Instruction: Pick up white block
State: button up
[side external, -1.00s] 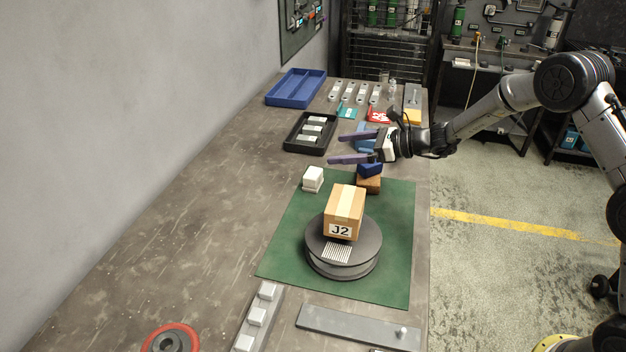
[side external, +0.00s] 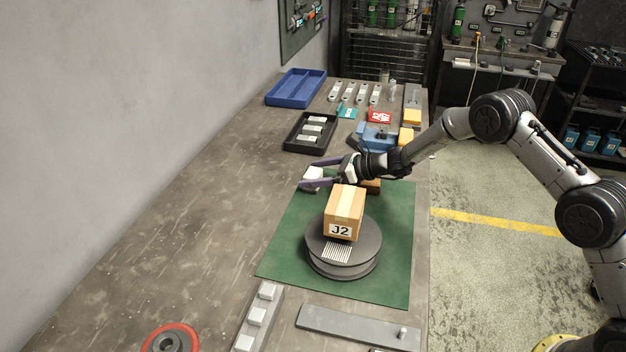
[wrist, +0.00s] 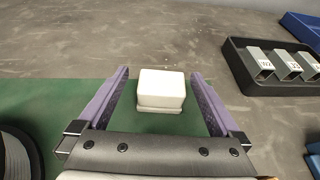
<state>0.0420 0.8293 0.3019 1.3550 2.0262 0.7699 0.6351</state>
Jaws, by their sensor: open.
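The white block (wrist: 161,88) sits at the edge of the green mat (wrist: 40,100), with a pale lower layer or base under it. In the side view the white block (side external: 312,176) is partly hidden by my gripper. My gripper (side external: 308,173) is open, with purple fingers reaching left toward the block. In the wrist view my gripper (wrist: 160,78) has one finger on either side of the block, with a gap visible on both sides. Whether the fingers are down at the block's height is hard to tell.
A cardboard box (side external: 344,212) marked J2 stands on a round grey turntable (side external: 342,262) in front of my gripper. A black tray (side external: 291,145) with metal brackets and a blue tray (side external: 270,98) lie behind. The bench left of the block is clear.

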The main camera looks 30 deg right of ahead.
jog(key=shift+f+x, duration=0.2)
jog(key=shift+x, duration=2.05)
jog(key=shift+d, duration=0.15)
jog(key=shift+c, duration=0.2)
jog(key=c, duration=1.4)
jog(key=shift+o, duration=0.2)
jog(key=shift+r, duration=0.1)
